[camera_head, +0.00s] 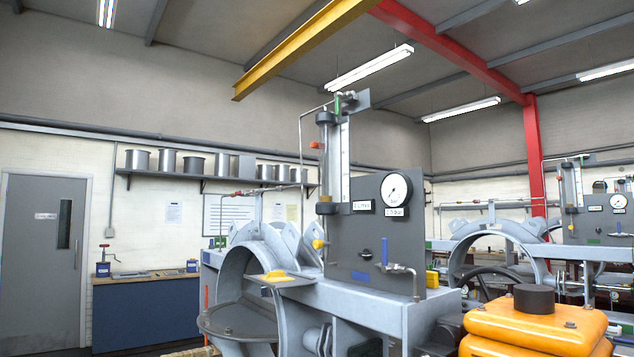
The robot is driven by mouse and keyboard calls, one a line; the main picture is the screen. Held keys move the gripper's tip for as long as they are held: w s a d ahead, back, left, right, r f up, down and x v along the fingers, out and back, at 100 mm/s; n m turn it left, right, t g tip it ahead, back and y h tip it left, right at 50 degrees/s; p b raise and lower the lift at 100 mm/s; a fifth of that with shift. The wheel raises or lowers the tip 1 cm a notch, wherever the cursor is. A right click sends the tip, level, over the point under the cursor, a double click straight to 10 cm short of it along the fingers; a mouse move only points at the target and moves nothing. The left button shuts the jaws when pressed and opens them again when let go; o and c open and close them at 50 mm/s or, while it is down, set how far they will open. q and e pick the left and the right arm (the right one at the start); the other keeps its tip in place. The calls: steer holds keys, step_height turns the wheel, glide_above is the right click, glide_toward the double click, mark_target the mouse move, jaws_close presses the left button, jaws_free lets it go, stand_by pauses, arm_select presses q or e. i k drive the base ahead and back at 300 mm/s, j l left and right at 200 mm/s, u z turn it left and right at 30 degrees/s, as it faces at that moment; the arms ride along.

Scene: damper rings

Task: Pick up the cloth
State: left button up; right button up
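A small yellow item (276,276), which looks like a folded cloth, lies on a thin flat grey plate (292,283) at the front of the grey test rig. The plate sits beside the rig's large round ring (232,274), in the lower middle of the head view. The item is small in the picture, so its folds and texture are hard to make out. Neither of my grippers shows in this view, and nothing is seen touching the yellow item.
A dark panel (352,250) with a gauge (396,189) rises behind and right of the plate. A bulky yellow-orange body with a black cap (534,299) fills the lower right. A blue bench (142,310) and grey door (42,262) stand at the left wall.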

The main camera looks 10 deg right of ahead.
mark_target(279, 275)
steer(key=i+j+z, duration=0.1)
steer(key=z, duration=0.6)
steer(key=i+j+z, duration=0.15)
steer(key=j+z, duration=0.25)
steer(key=j, duration=0.25)
steer(key=i+j+z, duration=0.1)
steer(key=j+z, duration=0.25)
steer(key=j, duration=0.3)
steer(key=j+z, duration=0.4)
steer(key=j, duration=0.25)
